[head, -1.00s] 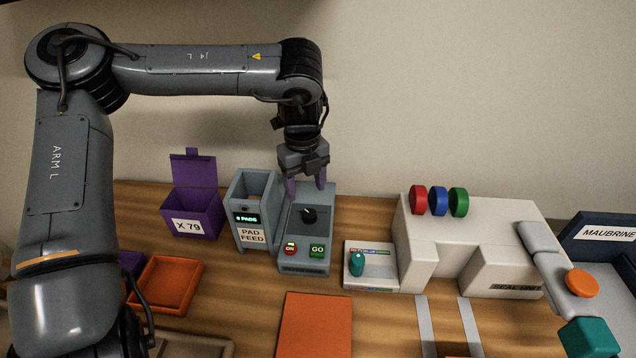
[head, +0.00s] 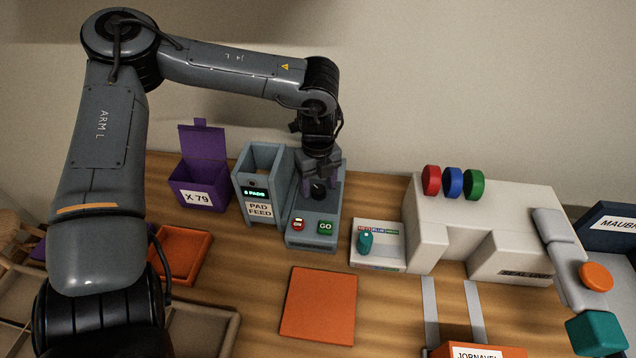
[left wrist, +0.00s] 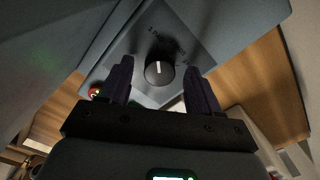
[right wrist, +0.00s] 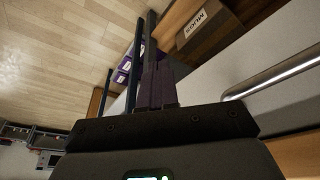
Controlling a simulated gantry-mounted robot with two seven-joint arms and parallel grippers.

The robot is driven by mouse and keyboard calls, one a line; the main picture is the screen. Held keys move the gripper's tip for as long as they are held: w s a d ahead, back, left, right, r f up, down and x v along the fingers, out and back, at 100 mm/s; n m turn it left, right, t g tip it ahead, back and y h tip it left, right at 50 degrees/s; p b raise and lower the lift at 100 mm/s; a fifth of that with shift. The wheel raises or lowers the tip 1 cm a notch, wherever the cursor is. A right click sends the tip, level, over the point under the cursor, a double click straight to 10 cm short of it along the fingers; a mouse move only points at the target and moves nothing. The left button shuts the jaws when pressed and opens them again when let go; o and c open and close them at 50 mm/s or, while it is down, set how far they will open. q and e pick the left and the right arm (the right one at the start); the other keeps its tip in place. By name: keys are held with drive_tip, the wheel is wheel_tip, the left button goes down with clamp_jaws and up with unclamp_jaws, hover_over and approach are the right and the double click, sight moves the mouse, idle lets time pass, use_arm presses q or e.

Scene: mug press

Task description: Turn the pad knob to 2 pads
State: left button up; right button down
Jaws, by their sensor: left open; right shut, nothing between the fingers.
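The black round pad knob (head: 318,191) sits on the grey control panel (head: 312,229) of the pad feeder. In the left wrist view the knob (left wrist: 160,73) shows a white pointer line running nearly straight up the picture. My left gripper (head: 319,184) is open over the panel, with one finger on either side of the knob and visible gaps in the left wrist view. The green pad display (head: 254,193) has a digit too small to read surely. My right gripper (right wrist: 156,75) is shut and empty, away from the panel.
The red ON button (head: 298,224) and green GO button (head: 325,227) sit in front of the knob. The pad feed box (head: 259,211) stands close on the left, with the purple X 79 box (head: 196,197) beyond. A white machine (head: 490,215) stands right.

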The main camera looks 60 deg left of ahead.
use_arm(q)
drive_tip(key=shift+f, duration=0.4)
drive_tip(key=c, duration=1)
drive_tip(key=shift+c, duration=0.2)
